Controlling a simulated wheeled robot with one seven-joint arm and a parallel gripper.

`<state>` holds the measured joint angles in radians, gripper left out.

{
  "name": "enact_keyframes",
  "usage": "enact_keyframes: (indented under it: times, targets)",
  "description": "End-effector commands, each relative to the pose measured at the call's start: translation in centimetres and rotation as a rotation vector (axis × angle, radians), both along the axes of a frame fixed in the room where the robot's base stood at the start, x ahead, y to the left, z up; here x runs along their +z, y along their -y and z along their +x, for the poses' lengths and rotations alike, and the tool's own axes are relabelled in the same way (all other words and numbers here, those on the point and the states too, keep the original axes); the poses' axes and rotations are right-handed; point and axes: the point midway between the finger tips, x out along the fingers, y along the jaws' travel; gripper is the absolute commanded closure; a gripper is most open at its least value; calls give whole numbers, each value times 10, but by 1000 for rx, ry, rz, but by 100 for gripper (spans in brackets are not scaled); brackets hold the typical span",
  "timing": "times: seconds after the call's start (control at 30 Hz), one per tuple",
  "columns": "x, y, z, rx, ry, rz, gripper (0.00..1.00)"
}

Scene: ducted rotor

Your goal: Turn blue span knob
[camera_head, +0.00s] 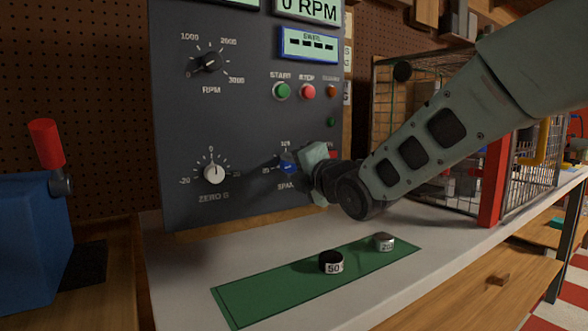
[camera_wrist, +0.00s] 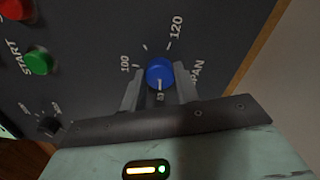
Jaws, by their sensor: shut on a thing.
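The blue span knob (camera_head: 287,165) sits low on the right of the dark control panel, with my gripper (camera_head: 296,165) at it. In the wrist view the blue knob (camera_wrist: 160,74) has a pale pointer line, with 100 and 120 printed on the panel around it. The two fingers of my gripper (camera_wrist: 159,92) lie on either side of the knob and are shut on it. My wrist hides part of the span label and the panel's lower right.
The white zero knob (camera_head: 214,173) is left of the span knob, and the black RPM knob (camera_head: 208,63) is above. Green start (camera_head: 282,90) and red stop (camera_head: 307,91) buttons are above the span knob. Two weights, marked 50 (camera_head: 331,262) and 200 (camera_head: 384,242), stand on a green mat (camera_head: 265,298).

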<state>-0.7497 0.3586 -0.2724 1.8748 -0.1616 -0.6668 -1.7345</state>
Motion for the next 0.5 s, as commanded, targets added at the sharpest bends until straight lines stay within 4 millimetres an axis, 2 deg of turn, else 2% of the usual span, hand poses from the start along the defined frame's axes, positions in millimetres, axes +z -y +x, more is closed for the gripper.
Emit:
enact_keyframes:
  times: [0.13, 0.17, 0.23, 0.5]
  targets:
    - [-2, 0, 0, 1, -2, -3, 92]
    - [-2, 0, 0, 1, -2, -3, 67]
    - [-1, 0, 0, 1, -2, -3, 48]
    - [-1, 0, 0, 1, -1, -1, 48]
